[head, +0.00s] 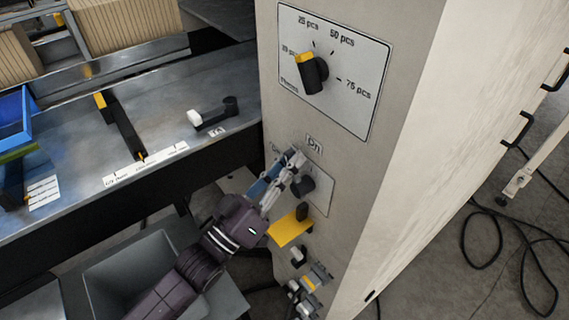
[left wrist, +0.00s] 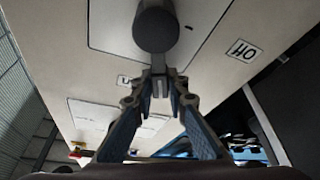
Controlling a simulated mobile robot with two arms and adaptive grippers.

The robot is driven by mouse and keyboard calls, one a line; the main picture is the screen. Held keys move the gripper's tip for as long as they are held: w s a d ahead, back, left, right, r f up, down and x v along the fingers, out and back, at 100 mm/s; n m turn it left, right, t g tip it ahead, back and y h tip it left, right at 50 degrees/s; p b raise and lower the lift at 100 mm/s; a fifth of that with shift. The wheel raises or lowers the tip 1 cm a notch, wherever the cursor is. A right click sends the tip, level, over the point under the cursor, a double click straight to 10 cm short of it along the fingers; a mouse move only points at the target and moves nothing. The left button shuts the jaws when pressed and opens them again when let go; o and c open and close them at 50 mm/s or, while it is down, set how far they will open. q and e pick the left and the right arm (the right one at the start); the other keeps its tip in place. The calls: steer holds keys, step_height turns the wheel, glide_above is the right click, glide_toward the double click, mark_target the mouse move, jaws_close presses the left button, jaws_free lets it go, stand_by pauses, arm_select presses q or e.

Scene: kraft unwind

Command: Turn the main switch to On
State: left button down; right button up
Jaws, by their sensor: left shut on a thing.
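The main switch is a dark knob (head: 304,186) on a pale plate on the front of the cabinet, below the large dial. An "On" label (head: 314,144) is above it, and another label to its left is partly covered by my gripper. My left gripper (head: 297,161) is at the switch, reaching in from the lower left. In the left wrist view the fingertips (left wrist: 161,88) are close together below the dark round knob (left wrist: 155,29), shut on its handle part. The switch's exact pointing is partly hidden.
The dial (head: 312,75) with piece-count marks is above. A yellow plate (head: 291,227) with a dark knob and grey fittings (head: 310,285) sit below the switch. A metal bench (head: 165,105) is at left, a grey bin (head: 135,270) lower left. Cables lie on the floor at right.

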arm_select(q)
steer(key=m+h, duration=0.1)
steer(key=m, duration=0.1)
steer(key=s+d+m+g+h, duration=0.1)
steer(key=m, duration=0.1)
steer(key=shift+s+m+b, duration=0.2)
steer(key=shift+m+b, duration=0.1)
steer(key=shift+b, duration=0.05)
steer(key=shift+s+d+r+m+g+h, duration=0.15)
steer(key=shift+s+m+g+h, duration=0.2)
steer(key=shift+m, duration=0.3)
steer(key=shift+s+d+f+m+g+h, duration=0.1)
steer(key=shift+d+m+g+h, duration=0.05)
steer(key=shift+m+g, duration=0.4)
steer(key=shift+m, duration=0.3)
steer(key=c, duration=1.9)
jaws_free()
steer(key=shift+r, duration=0.15)
steer(key=v, duration=1.2)
steer(key=shift+d, duration=0.1)
